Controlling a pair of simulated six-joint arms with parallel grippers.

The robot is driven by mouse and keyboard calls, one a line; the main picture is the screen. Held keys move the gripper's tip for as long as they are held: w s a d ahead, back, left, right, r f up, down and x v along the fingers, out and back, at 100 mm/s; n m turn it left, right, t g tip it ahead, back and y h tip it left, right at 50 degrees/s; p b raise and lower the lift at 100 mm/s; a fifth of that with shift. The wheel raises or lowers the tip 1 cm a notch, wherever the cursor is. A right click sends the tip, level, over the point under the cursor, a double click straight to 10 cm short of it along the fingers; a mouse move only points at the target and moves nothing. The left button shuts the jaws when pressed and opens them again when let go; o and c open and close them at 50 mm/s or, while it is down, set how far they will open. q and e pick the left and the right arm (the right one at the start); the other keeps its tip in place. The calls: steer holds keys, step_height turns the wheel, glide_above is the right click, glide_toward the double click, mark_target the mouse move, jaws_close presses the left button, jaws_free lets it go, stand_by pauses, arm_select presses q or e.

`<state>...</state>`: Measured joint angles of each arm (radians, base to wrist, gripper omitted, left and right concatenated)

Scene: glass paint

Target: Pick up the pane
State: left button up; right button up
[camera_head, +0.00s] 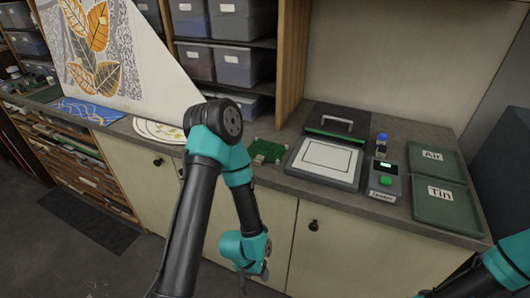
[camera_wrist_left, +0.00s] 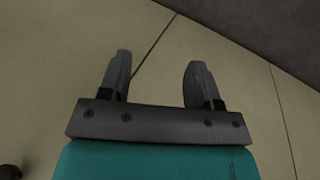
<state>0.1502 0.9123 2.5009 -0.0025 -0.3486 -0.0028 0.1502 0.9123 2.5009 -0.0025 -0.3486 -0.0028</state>
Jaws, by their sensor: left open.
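A thin dark square outline (camera_head: 327,155) shows on the white top of a flat grey panel on the counter; it may be the clear pane, but I cannot tell for sure. My left gripper (camera_wrist_left: 157,82) is open and empty in the left wrist view, with pale cabinet fronts behind its two fingers. In the head view the left arm hangs in front of the cabinets, its wrist (camera_head: 245,250) below the counter edge and apart from the panel; the fingers hardly show there. Part of my right arm (camera_head: 505,265) shows at the lower right, its gripper out of view.
Green trays labelled Air (camera_head: 432,156) and Tin (camera_head: 440,204) lie at the right. A leaf-painted board (camera_head: 125,60) leans at left.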

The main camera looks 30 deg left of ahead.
arm_select(q)
steer(key=w+d+r+g, duration=0.3)
steer(key=w+d+r, duration=0.3)
steer(key=d+r, duration=0.5)
steer(key=w+r+y, duration=0.2)
steer(key=w+r, duration=0.1)
steer(key=r, duration=0.6)
steer(key=w+r+y, duration=0.1)
steer(key=w+r, duration=0.1)
steer(key=r, duration=0.6)
steer(key=w+a+r+t, duration=0.1)
steer(key=w+a+r, duration=0.4)
steer(key=a+r, duration=0.5)
steer(key=w+a+r+m+t, duration=0.1)
steer(key=w+a+r, duration=0.4)
steer(key=a+r, duration=0.6)
steer(key=shift+a+r+y, duration=0.25)
steer(key=shift+r+y, duration=0.15)
